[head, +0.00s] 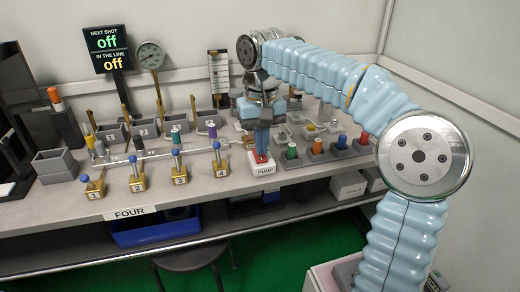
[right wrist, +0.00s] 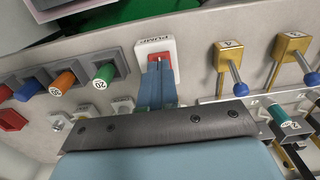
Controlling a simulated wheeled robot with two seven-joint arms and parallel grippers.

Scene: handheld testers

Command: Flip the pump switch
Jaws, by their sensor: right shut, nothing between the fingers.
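The pump switch (head: 264,169) is a white box labelled PUMP with a red rocker, near the front edge of the bench (head: 310,172). In the right wrist view the pump switch (right wrist: 148,46) is upside down, its red rocker partly hidden behind my fingers. My right gripper (head: 262,157) points down over the rocker, shut and empty. In the right wrist view the right gripper (right wrist: 158,68) has its blue fingertips together at the rocker. I cannot tell whether they touch it or are just above. My left gripper is out of view.
Numbered brass valves with blue-tipped levers (head: 137,180) stand left of the switch. Grey blocks with coloured plugs (head: 316,151) stand to its right. Behind are a sign (head: 107,48) reading "off" twice and a gauge (head: 150,55). A blue bin (head: 155,232) is below the bench.

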